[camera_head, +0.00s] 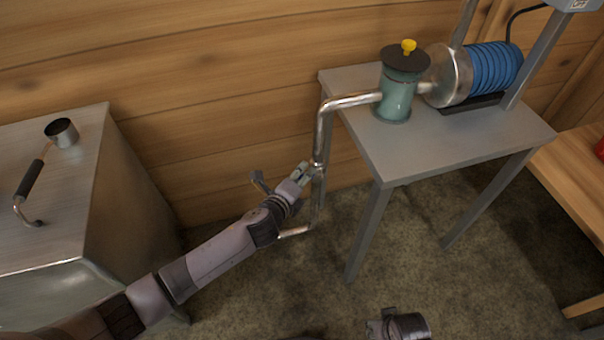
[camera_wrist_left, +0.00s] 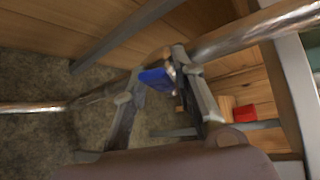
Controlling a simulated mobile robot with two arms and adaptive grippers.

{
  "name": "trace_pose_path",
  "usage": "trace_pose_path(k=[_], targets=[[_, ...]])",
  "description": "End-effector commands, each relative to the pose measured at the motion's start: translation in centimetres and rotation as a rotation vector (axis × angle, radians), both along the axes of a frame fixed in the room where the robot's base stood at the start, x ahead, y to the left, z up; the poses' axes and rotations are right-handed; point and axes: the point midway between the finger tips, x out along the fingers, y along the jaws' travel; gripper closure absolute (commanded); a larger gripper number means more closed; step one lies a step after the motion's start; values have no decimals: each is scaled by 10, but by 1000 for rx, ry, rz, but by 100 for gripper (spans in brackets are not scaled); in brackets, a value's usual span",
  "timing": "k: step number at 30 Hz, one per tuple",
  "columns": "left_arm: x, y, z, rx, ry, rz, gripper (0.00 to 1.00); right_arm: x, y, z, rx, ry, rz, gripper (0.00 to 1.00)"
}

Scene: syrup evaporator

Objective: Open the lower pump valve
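The pump's steel pipe (camera_head: 319,135) drops from the teal pump body (camera_head: 396,98) beside the grey table. The lower valve's blue handle (camera_wrist_left: 157,79) shows in the left wrist view, next to the steel pipe (camera_wrist_left: 255,32). My left gripper (camera_head: 303,172) is at the vertical pipe, below the tabletop. In the left wrist view its fingertips (camera_wrist_left: 160,72) stand on either side of the blue handle, with little gap seen. In the head view the gripper hides the handle. My right gripper (camera_head: 385,326) is at the bottom edge, partly cut off; its fingers are unclear.
The grey table (camera_head: 455,150) carries the pump with its yellow knob (camera_head: 408,46) and blue ribbed motor (camera_head: 493,68). A metal evaporator box (camera_head: 60,180) with a ladle (camera_head: 30,182) stands left. A wooden bench (camera_head: 570,190) is right. Carpeted floor between is clear.

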Motion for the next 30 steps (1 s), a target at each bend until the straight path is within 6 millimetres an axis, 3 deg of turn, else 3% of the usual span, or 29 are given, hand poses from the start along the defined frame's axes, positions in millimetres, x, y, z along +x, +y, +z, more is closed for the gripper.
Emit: trace_pose_path(k=[5, 17, 30], targets=[[1, 0, 2, -3, -3, 0, 62, 0, 0, 0, 0, 0, 0, 60], [-5, 2, 6, -4, -6, -1, 62, 0, 0, 1, 1, -2, -1, 60], [-75, 33, 32, -4, -3, -1, 62, 0, 0, 1, 0, -1, 0, 60]])
